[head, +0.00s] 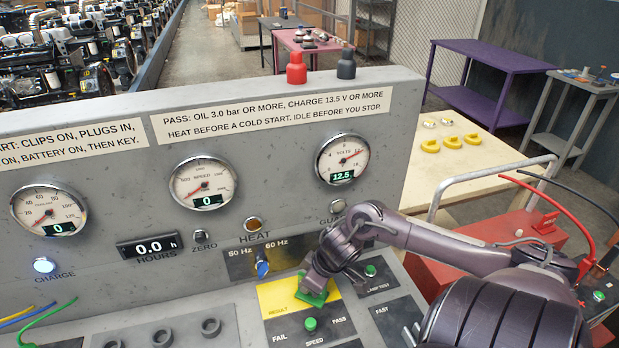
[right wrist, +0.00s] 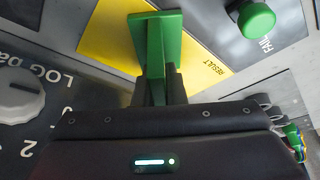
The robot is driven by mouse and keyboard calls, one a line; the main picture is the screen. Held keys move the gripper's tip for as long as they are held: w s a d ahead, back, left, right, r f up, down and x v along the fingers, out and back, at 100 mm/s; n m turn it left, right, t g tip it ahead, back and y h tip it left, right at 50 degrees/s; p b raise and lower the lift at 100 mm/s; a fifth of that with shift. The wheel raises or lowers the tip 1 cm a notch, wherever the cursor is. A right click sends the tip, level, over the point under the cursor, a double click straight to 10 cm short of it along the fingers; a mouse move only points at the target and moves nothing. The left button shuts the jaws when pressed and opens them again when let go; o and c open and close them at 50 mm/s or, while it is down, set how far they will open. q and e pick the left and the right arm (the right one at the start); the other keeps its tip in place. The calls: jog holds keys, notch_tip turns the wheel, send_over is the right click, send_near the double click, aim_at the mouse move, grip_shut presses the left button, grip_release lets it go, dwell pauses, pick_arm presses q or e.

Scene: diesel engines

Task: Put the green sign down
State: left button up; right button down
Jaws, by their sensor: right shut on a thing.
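The green sign (head: 313,298) is at the yellow RESULT patch (head: 277,298) on the sloping control desk. My right gripper (head: 318,282) is shut on it from above. In the right wrist view the sign (right wrist: 161,38) has a flat green plate and an upright web that runs between the fingers (right wrist: 157,88). The plate lies over the yellow patch (right wrist: 105,36), close to its surface; I cannot tell whether it touches. My left gripper is out of view.
A green FAIL/PASS button (head: 310,324) sits just below the patch. An upright gauge panel (head: 110,180) stands behind the desk.

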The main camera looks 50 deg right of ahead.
jog(key=shift+f, duration=0.1)
jog(key=c, duration=1.5)
grip_release()
jog(key=v, duration=1.2)
jog(key=shift+p, duration=0.3)
jog(key=shift+s, duration=0.1)
